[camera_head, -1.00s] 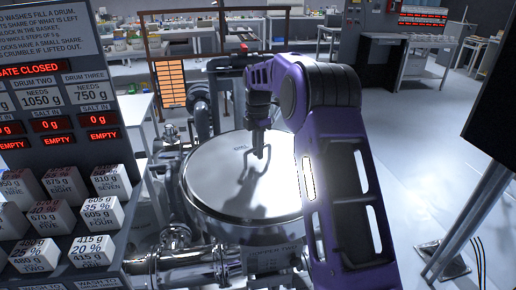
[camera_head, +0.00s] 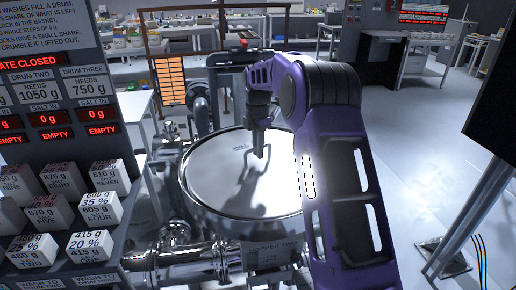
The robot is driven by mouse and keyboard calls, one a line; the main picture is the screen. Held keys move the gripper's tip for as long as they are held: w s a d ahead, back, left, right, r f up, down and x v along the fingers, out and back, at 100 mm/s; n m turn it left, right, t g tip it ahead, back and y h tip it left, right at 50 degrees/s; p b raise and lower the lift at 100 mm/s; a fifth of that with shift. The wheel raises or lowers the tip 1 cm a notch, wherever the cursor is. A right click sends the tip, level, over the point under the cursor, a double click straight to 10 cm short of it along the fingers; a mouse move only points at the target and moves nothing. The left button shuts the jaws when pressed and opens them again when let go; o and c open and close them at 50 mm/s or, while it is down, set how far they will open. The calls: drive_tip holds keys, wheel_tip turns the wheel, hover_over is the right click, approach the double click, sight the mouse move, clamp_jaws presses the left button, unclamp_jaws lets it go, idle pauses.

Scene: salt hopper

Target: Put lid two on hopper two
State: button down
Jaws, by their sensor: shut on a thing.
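The round metal lid (camera_head: 215,180) lies over the top of hopper two (camera_head: 245,228), level as far as I can see. A small loop handle stands at the lid's middle. My gripper (camera_head: 260,152) points down at the handle and is shut on it. The fingertips are small here, and their exact grip is hard to make out. The label under the rim reads "HOPPER TWO" in part. My arm covers the right side of the lid and hopper. I cannot tell whether the lid's rim touches the hopper all round.
A board with displays (camera_head: 45,95) and labelled salt blocks (camera_head: 92,207) stand at the left. Metal pipes (camera_head: 185,258) run around the hopper's base. An orange slatted panel (camera_head: 171,82) stands behind. Open floor (camera_head: 430,170) lies to the right, with a dark post at the far right.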

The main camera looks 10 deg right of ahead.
drive_tip(key=shift+f, duration=0.15)
drive_tip(key=c, duration=0.8)
unclamp_jaws()
drive_tip(key=shift+f, duration=0.1)
drive_tip(key=shift+f, duration=0.1)
